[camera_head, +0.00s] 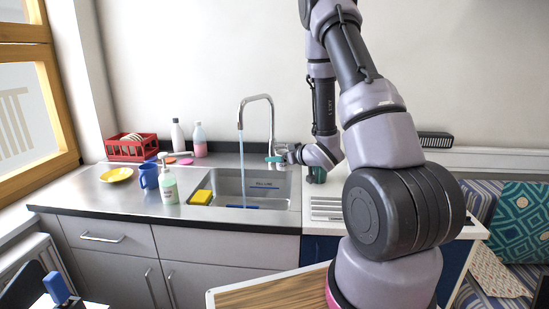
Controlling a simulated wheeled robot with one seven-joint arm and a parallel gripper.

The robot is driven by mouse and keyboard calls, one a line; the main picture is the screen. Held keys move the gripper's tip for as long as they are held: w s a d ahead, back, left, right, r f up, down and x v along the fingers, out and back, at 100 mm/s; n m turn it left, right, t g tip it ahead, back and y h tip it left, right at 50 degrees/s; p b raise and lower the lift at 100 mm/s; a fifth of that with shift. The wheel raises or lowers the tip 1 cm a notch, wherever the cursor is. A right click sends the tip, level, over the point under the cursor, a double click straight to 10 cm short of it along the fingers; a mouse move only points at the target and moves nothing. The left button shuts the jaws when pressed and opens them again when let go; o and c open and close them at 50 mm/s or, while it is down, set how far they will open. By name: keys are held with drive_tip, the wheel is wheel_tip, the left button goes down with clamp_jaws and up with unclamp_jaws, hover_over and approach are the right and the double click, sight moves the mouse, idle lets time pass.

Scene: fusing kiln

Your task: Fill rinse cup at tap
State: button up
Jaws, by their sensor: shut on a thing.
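The tap (270,110) is a tall chrome gooseneck at the back of the steel sink (268,181). A thin pale-blue stream (242,165) runs from its spout into the basin. My gripper (285,151) is beside the tap's base, on its right, small and partly hidden. It appears shut on the tap handle (281,147), though the contact is hard to make out. A small teal piece (274,159) shows at the tap's base. A blue mug (149,176) stands upright on the counter left of the sink, away from my gripper. Whether it is the rinse cup is unclear.
A soap pump bottle (168,186) stands beside the mug, and a yellow sponge (201,197) lies at the sink's left edge. A yellow dish (116,175), red rack (131,148) and two bottles stand farther left. A ribbed drainer (325,208) lies right of the sink.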

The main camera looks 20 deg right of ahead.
drive_tip(key=w+a, duration=0.6)
drive_tip(key=w, duration=0.1)
drive_tip(key=shift+w, duration=0.4)
idle(0.6)
drive_tip(key=w+a, duration=0.6)
drive_tip(key=w, duration=0.2)
idle(0.7)
idle(3.9)
drive_tip(key=s+d, duration=0.7)
drive_tip(key=s, duration=0.2)
drive_tip(key=shift+s, duration=0.3)
